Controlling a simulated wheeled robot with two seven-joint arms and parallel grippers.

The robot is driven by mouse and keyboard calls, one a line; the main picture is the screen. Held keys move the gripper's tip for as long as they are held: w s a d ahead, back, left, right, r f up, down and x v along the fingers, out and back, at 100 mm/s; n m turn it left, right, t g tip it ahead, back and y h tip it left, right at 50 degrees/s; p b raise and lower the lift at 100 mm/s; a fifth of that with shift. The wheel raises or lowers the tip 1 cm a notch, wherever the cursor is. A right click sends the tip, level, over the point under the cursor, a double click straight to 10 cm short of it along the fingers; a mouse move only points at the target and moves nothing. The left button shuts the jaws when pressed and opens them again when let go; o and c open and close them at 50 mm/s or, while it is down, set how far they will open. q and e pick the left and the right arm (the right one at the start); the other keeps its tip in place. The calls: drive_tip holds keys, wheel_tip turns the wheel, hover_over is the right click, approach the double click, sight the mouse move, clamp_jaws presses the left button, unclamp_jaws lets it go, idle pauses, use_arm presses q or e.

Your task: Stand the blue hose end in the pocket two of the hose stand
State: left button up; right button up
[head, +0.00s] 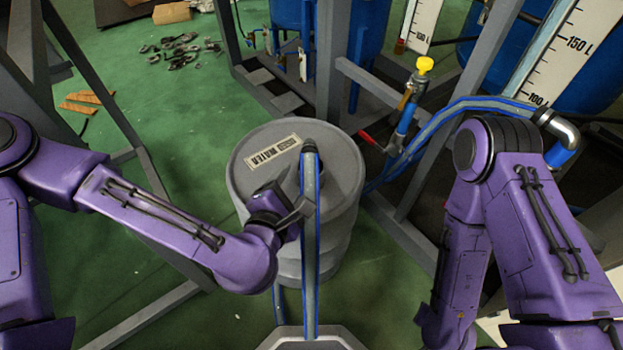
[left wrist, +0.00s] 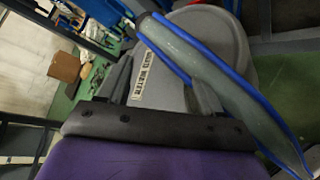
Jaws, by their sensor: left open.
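A grey-green hose with blue edges (head: 311,235) runs upright in front of the grey barrel and has a dark tip (head: 309,146). In the left wrist view this hose (left wrist: 205,65) slants across the right finger. My left gripper (head: 285,197) is open beside the hose at the barrel's near side; its two fingers show in the left wrist view (left wrist: 165,78). I cannot tell whether a finger touches the hose. I cannot make out the hose stand or its pockets. My right arm bends down at the right, with its gripper out of view.
The grey barrel (head: 345,185) carries a "USED WATER" label (head: 273,150). Grey frame beams (head: 345,60) stand behind.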

sight(305, 158)
use_arm(q)
drive_tip(key=shift+n+t, duration=0.4)
drive_tip(key=shift+n, duration=0.2)
drive_tip(key=w+b, duration=0.1)
drive_tip(key=w+d+r+b, duration=0.1)
drive_tip(key=w, duration=0.3)
drive_tip(key=shift+d+r+b, duration=0.2)
drive_tip(key=shift+b, duration=0.2)
drive_tip(key=x, duration=0.6)
drive_tip(key=shift+s+d+f, duration=0.15)
drive_tip(key=shift+d+f, duration=0.05)
drive_tip(key=shift+f, duration=0.15)
drive_tip(key=shift+c, duration=0.3)
clamp_jaws()
